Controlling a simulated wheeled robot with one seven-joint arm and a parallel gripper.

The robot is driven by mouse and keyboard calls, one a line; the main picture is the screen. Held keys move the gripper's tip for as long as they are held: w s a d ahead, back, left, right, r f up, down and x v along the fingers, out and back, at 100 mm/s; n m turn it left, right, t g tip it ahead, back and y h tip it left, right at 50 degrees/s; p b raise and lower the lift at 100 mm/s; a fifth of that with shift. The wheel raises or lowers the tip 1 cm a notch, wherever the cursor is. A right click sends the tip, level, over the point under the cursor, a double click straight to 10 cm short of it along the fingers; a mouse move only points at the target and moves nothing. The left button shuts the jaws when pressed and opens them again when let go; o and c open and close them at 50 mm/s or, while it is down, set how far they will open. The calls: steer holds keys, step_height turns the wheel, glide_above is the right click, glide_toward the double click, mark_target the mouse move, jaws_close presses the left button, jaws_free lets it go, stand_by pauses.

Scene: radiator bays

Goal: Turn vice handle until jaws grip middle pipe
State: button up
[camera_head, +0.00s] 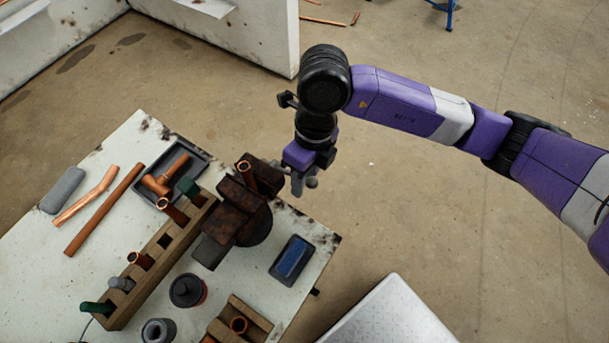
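A rusty dark brown vice (232,216) stands at the right part of the white workbench. A copper pipe (245,168) stands tilted at the vice's upper end, with its open end up. I cannot tell whether the jaws touch it. My gripper (299,186) points down just right of the vice, past the bench's edge. A small grey rounded piece (312,183) shows beside the fingers; it may be an end of the vice handle. The rest of the handle is hidden or too small to tell. Whether my fingers are open or shut on it is unclear.
A wooden rack (152,262) holding pipes and green-handled tools lies left of the vice. A dark tray (183,150) holds copper fittings. A blue-topped box (291,260), black round tin (187,290) and wooden block (243,318) sit nearby.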

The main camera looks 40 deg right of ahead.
jaws_close()
stand_by(1.3)
